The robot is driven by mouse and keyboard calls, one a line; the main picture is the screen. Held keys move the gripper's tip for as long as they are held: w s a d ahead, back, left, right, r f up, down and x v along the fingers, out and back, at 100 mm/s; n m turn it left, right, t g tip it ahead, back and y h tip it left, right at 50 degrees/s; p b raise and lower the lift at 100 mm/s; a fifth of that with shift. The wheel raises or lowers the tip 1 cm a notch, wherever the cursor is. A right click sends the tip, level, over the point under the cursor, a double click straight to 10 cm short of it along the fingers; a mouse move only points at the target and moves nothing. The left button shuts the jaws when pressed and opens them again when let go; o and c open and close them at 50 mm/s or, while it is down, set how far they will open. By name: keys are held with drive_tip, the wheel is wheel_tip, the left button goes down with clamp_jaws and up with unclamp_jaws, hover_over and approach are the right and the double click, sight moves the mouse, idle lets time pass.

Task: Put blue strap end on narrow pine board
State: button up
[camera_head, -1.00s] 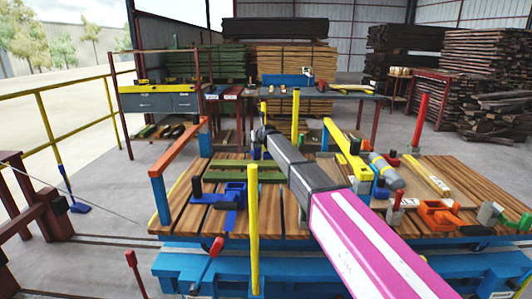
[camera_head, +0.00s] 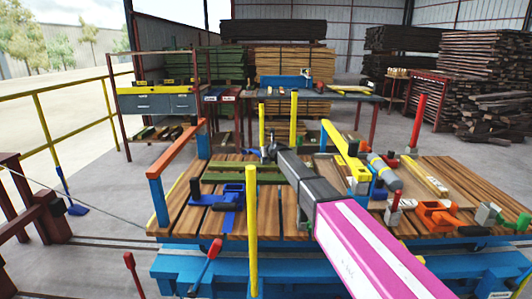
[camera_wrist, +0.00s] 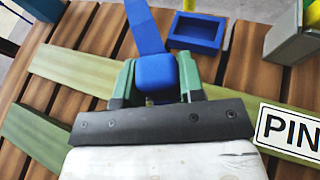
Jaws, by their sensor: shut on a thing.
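My gripper (camera_wrist: 158,82) has green fingers, shut on the blue strap end (camera_wrist: 158,70). In the wrist view the blue strap (camera_wrist: 144,22) runs up and away from it. A green board (camera_wrist: 75,70) passes under the fingers, and a second green board (camera_wrist: 35,140) lies at lower left. A white label (camera_wrist: 288,131) reading "PIN", cut off by the frame edge, is at right; I cannot tell which board is the narrow pine one. In the head view my gripper (camera_head: 268,150) is over the slatted table by the green boards (camera_head: 235,167). The strap end is hidden there.
A blue open box (camera_wrist: 196,32) lies just beyond my gripper. Yellow posts (camera_head: 251,225) stand at the table's front and back. An orange rail (camera_head: 177,149) is at left, a yellow bar (camera_head: 340,139) at right. Clamps and tools crowd the table's right side.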

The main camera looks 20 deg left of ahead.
drive_tip(key=o, duration=1)
drive_tip(key=v, duration=1.2)
drive_tip(key=shift+r, duration=0.1)
